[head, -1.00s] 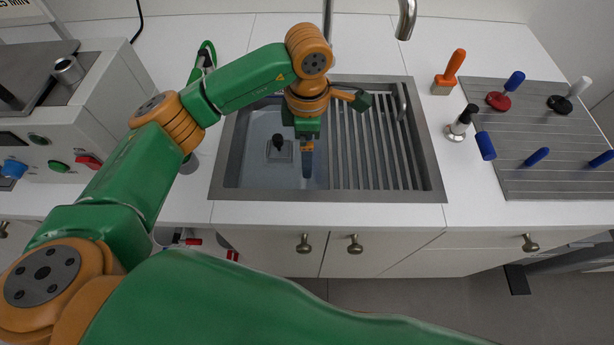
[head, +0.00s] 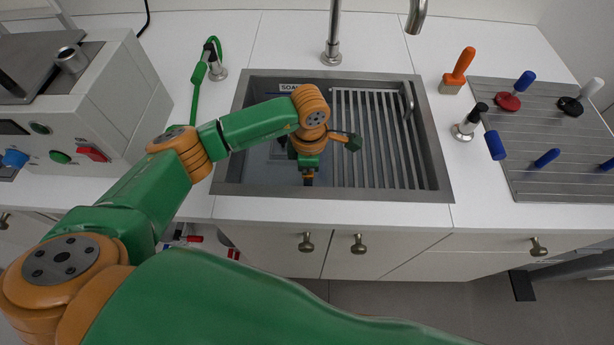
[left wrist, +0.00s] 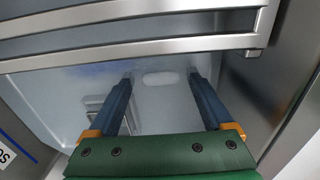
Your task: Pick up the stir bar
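A white, rounded oblong shape that looks like the stir bar (left wrist: 160,77) lies on the basin floor in the left wrist view. It sits between and just beyond the two blue fingertips of my left gripper (left wrist: 160,90), which are spread apart with nothing between them. Whether the fingers touch the floor I cannot tell. In the head view my left gripper (head: 308,181) points down into the left part of the sink (head: 226,176), near its front wall. The arm hides the stir bar there. My right gripper is not in view.
A ribbed drainer (head: 372,140) fills the sink's right half; its metal edge crosses the top of the wrist view. A faucet (head: 333,40) stands behind. An orange-handled brush (head: 458,72) and a grey mat (head: 530,185) with several handled tools are to the right.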

